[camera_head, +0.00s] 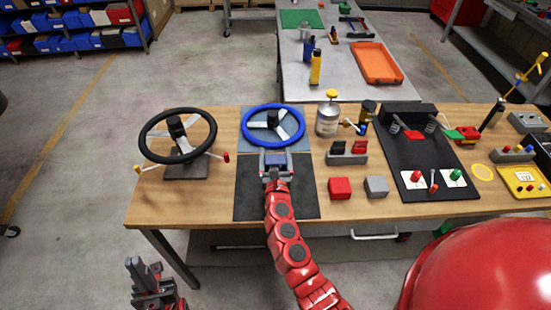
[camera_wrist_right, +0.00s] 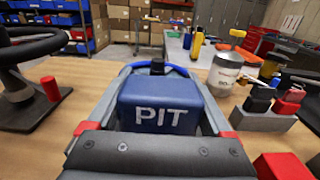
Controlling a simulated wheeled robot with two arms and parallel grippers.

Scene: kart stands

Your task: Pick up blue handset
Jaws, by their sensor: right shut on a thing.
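The blue handset (camera_wrist_right: 172,108), marked PIT with a black stub on top, sits between the fingers of my right gripper. It also shows in the head view (camera_head: 276,160), in front of the blue steering wheel (camera_head: 298,121). My right gripper (camera_head: 274,166) is shut on it, over the dark mat (camera_head: 246,196). Whether the handset's underside touches the mat is hidden. My left gripper (camera_head: 145,272) is empty with its fingers apart, low in front of the table's left end.
A black steering wheel (camera_head: 208,128) stands left. Right are a grey rack (camera_head: 347,158) with dark and red handsets, a metal can (camera_head: 327,120), a red block (camera_head: 340,188) and a grey block (camera_head: 377,187). Further right is a black tray (camera_head: 402,155). The table's front left is bare.

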